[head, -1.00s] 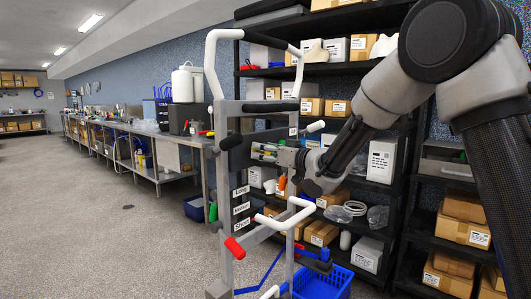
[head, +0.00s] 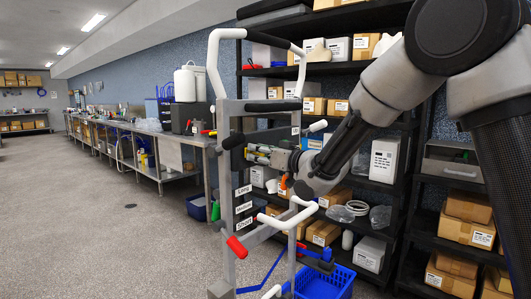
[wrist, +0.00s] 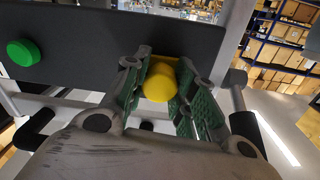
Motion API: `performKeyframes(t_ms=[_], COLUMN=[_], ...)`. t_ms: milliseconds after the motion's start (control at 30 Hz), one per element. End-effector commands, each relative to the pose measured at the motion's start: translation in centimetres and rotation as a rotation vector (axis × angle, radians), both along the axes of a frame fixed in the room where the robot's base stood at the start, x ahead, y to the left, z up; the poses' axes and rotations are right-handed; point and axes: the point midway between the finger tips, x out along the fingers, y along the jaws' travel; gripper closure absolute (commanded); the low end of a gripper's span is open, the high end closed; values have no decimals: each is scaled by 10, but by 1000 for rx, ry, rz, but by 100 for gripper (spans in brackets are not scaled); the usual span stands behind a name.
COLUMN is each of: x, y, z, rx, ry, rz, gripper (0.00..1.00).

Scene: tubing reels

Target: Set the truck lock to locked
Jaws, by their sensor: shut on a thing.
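The truck (head: 226,172) is a grey upright frame with white handles and a dark panel (wrist: 70,45). A yellow knob (wrist: 159,83) stands out from the panel in the wrist view, between my green-padded fingers. My gripper (wrist: 160,85) is shut on this knob, one finger on each side. A round green button (wrist: 23,52) sits on the panel to the left. In the head view my gripper (head: 258,153) is at the panel, and the knob is hard to make out. A red-gripped lever (head: 237,247) is low on the truck. No lock label is readable.
Labels reading Long, Medium and Short (head: 243,208) are on the truck below the panel. A black shelf rack with boxes (head: 325,69) stands close behind. A blue crate (head: 335,281) is low at the right. Open floor (head: 110,235) lies to the left.

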Motion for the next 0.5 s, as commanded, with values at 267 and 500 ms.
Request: performKeyframes(t_ms=[267, 500], x=[-3, -3], y=[3, 2], z=[-1, -1], rx=[-1, -1], ry=[1, 1], rz=[4, 4], gripper=[100, 49])
